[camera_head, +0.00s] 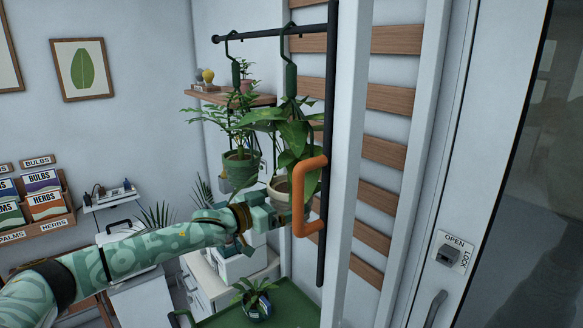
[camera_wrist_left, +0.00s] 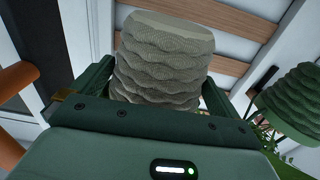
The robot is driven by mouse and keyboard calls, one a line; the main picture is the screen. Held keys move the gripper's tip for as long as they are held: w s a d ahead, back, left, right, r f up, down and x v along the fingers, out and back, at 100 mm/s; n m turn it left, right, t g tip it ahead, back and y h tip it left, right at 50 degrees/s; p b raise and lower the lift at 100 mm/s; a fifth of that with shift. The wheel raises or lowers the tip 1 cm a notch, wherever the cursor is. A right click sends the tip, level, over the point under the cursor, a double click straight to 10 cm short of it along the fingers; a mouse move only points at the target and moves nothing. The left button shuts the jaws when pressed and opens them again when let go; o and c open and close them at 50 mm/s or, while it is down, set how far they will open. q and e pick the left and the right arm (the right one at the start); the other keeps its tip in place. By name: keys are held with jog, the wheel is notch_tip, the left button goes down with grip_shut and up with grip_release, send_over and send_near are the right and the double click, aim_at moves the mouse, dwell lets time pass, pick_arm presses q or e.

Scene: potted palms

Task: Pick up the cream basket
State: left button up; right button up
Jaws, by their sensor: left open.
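The cream basket (camera_head: 280,185) holds a leafy plant and hangs from a dark green hook on the black rail. In the left wrist view the ribbed cream basket (camera_wrist_left: 163,62) sits between the two dark green fingers of my left gripper (camera_wrist_left: 158,88). In the head view my left gripper (camera_head: 284,203) is at the basket's lower part and hides some of it. The jaws are open around the basket. I cannot tell whether the fingers touch it. My right gripper is not in view.
A green hanging basket (camera_head: 240,168) is close by on the left, and it also shows in the left wrist view (camera_wrist_left: 292,100). An orange handle (camera_head: 301,205) on the black post (camera_head: 329,140) is just to the right. A green cart (camera_head: 285,302) with a potted plant stands below.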

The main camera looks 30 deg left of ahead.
pick_arm(q)
jog(key=x, duration=0.3)
jog(key=shift+s, duration=0.2)
jog(key=c, duration=0.5)
jog(key=shift+w, duration=0.1)
jog(key=c, duration=0.5)
